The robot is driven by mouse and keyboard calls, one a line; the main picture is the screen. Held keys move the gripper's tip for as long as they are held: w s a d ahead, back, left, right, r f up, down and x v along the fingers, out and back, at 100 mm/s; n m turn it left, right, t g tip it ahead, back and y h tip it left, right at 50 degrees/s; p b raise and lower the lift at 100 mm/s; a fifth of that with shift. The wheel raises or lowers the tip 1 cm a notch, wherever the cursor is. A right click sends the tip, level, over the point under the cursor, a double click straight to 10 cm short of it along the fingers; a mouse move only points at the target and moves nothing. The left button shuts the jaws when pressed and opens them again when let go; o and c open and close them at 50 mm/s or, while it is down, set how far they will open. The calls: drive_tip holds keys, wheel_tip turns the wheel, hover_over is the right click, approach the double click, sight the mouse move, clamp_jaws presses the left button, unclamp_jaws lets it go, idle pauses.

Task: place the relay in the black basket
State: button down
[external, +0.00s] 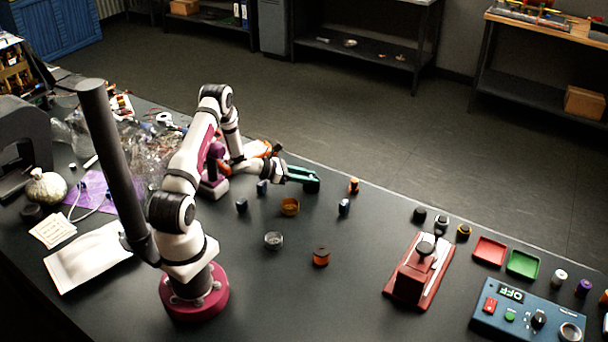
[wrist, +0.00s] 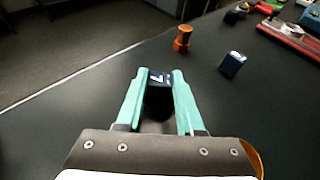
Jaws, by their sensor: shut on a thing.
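My gripper (external: 304,178) has teal fingers and is near the far edge of the table. In the wrist view its fingers (wrist: 158,78) are shut on a small dark block with white marks, which looks like the relay (wrist: 160,97). Its underside is hidden, so I cannot tell whether it touches the table. A similar dark blue block with a pale top (external: 344,207) stands to the right; it also shows in the wrist view (wrist: 233,64). I cannot make out a black basket in either view.
An orange spool-like piece (external: 354,185) stands right of my gripper. Two more dark blocks (external: 241,205), an amber cup (external: 290,207), a clear cup (external: 273,240) and an orange-brown jar (external: 321,257) stand nearer. A red press-like stand (external: 418,270) and a blue control box (external: 528,314) are at right.

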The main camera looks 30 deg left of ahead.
drive_tip(key=shift+c, duration=2.3)
unclamp_jaws()
wheel_tip(320, 180, up, 7)
